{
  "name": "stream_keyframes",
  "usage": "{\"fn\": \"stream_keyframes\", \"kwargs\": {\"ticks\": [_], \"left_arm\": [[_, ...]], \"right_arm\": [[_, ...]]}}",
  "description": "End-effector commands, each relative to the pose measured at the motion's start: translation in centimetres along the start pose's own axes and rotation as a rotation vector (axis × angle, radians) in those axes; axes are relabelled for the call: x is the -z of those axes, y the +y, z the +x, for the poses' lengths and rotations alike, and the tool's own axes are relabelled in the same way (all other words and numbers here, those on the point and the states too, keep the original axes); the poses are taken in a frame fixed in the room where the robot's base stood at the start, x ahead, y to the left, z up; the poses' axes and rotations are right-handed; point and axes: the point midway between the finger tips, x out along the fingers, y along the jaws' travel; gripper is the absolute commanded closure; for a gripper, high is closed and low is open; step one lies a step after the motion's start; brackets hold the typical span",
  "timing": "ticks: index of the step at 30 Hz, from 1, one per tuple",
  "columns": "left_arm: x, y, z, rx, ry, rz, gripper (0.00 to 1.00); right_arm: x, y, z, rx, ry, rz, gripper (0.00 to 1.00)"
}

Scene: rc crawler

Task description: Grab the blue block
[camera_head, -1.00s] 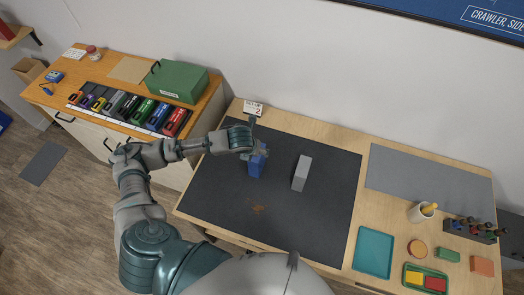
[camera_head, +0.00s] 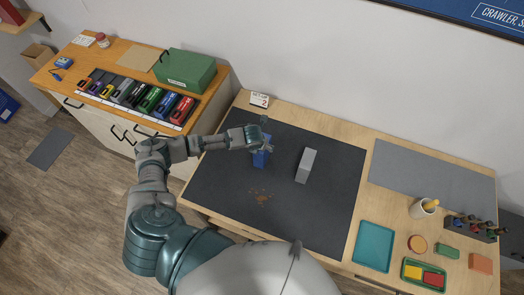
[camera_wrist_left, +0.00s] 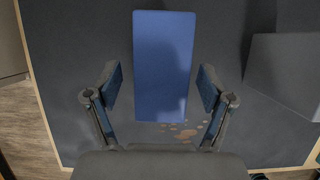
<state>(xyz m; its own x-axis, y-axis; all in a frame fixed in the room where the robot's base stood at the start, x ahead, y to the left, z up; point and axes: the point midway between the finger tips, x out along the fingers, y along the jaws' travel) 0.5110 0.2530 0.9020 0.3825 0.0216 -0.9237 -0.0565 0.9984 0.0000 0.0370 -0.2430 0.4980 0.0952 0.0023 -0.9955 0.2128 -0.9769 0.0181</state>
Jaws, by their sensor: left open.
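In the left wrist view the blue block (camera_wrist_left: 163,65) fills the upper middle, seen close up. My left gripper (camera_wrist_left: 161,92) is open, with one finger on each side of the block's lower part and a visible gap on both sides. In the head view the gripper covers the top part of the block. My right gripper is not in view.
A grey block (camera_head: 306,165) stands on the dark mat (camera_head: 325,215) to the right of the blue block. Brownish specks (camera_head: 262,197) lie in front of it. A teal tray (camera_head: 374,246) sits further right. A green box (camera_head: 184,78) stands on the left cabinet.

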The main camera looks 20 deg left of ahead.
Motion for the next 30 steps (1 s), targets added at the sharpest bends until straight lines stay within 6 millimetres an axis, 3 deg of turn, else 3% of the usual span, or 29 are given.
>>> {"fn": "stream_keyframes", "kwargs": {"ticks": [6,14,24,30], "left_arm": [[0.2,-0.1,3.0,0.0,0.001,-0.001,0.19],[0.3,-0.1,3.3,0.0,0.0,0.0,0.19],[0.2,0.0,3.3,0.0,0.001,0.0,1.0],[0.2,0.0,3.2,0.001,-0.001,-0.001,1.0]], "right_arm": [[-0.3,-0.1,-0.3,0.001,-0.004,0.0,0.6],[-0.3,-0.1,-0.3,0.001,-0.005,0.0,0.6],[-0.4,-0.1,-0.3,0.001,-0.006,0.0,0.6],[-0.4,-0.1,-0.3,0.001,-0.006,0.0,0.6]]}}
